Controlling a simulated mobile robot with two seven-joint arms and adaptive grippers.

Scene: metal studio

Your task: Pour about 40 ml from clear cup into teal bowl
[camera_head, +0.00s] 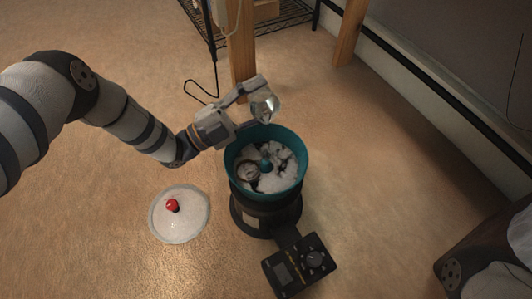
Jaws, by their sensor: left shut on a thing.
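The teal bowl (299,150) sits on a round black base, with its open top facing up. White, clumpy-looking matter and a teal centre post show inside it. My left gripper (258,104) is above the bowl's far rim, shut on the clear cup (265,107). The cup is small and partly covered by the fingers. It looks tilted, but its contents and any stream from it cannot be made out. My right gripper is out of view.
A black control box (297,266) with a knob joins the base at the front. A pale round lid (180,225) with a red knob lies left of the bowl. Wooden posts (241,55) and a wire rack (285,14) stand behind. Open tan surface lies left and right.

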